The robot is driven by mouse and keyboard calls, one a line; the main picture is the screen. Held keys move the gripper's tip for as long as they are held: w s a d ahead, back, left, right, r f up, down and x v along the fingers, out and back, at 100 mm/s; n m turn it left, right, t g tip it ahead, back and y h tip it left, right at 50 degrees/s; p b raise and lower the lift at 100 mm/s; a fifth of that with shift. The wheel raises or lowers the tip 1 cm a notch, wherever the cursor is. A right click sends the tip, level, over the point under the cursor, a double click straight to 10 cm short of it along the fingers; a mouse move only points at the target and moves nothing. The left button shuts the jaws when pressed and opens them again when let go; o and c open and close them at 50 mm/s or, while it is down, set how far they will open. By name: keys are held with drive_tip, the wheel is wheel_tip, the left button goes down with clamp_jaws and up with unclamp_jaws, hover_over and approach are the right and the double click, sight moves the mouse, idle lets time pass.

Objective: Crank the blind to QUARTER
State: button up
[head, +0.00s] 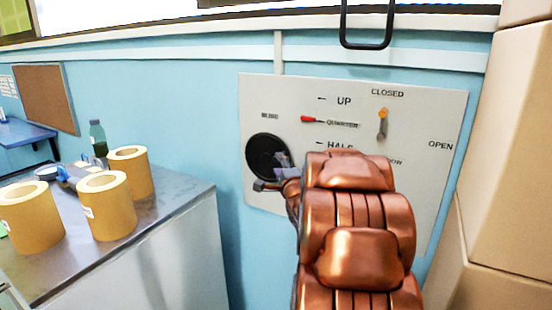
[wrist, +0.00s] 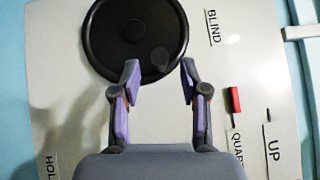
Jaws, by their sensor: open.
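The black crank wheel (head: 262,157) sits on a pale wall panel (head: 285,95), under the label BLIND. In the wrist view the wheel (wrist: 118,28) shows a centre hub and a small round knob (wrist: 160,56) near its rim. My gripper (wrist: 160,68) is open, with one finger on each side of the knob in the picture; I cannot tell whether they touch it. In the head view my gripper (head: 275,181) is at the wheel's lower right, partly hiding it. The red pointer (head: 311,119) is level with the QUARTER mark (head: 342,124), below UP and above HALF.
A lever with an orange end (head: 383,114) sits on the panel's right, near CLOSED and OPEN labels. A metal counter (head: 165,215) at left holds several kraft rolls (head: 107,205) and a green bottle (head: 97,137). Beige boxes (head: 510,150) stand at right.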

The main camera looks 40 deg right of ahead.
sight(277, 161)
drive_tip(key=shift+p+x, duration=0.45)
drive_tip(key=shift+x, duration=1.8)
clamp_jaws()
